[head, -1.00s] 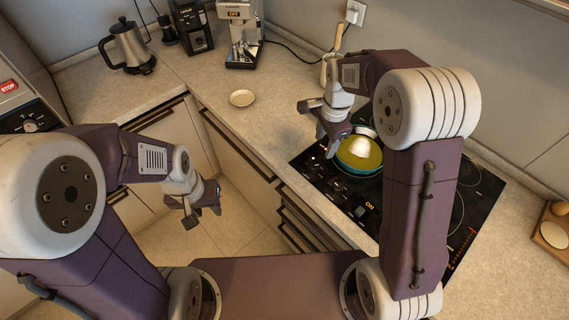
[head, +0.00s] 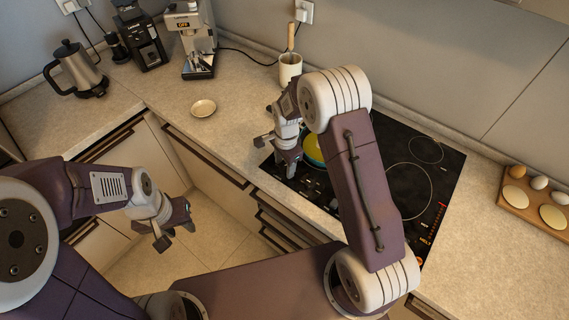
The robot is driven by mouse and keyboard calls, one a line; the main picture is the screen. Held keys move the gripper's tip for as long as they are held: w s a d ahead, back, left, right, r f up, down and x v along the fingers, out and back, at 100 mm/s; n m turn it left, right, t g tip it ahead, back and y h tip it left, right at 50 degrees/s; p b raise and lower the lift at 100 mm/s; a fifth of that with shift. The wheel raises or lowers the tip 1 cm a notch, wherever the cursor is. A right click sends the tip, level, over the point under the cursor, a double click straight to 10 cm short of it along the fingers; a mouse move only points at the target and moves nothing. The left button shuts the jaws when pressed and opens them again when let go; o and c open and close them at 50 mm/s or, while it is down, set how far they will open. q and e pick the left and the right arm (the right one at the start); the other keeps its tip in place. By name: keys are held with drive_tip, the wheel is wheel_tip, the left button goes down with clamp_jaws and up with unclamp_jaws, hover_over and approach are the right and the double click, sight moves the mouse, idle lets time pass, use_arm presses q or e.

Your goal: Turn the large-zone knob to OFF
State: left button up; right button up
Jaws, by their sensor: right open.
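The black cooktop (head: 408,190) is set in the counter at right. A yellow and blue pan (head: 313,147) shows on it, partly behind my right arm. I cannot make out the large-zone knob; my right arm covers the part of the cooktop where an ON label showed before. My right gripper (head: 277,155) is open and empty, over the left edge of the cooktop beside the pan. My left gripper (head: 172,226) appears open and empty, over the floor in front of the drawers.
A small plate (head: 203,108) lies on the counter. A utensil crock (head: 290,68), coffee machine (head: 192,40), grinder (head: 140,38) and kettle (head: 77,70) stand at the back. An egg tray (head: 535,204) lies at right. Counter between cooktop and tray is clear.

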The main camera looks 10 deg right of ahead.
clamp_jaws()
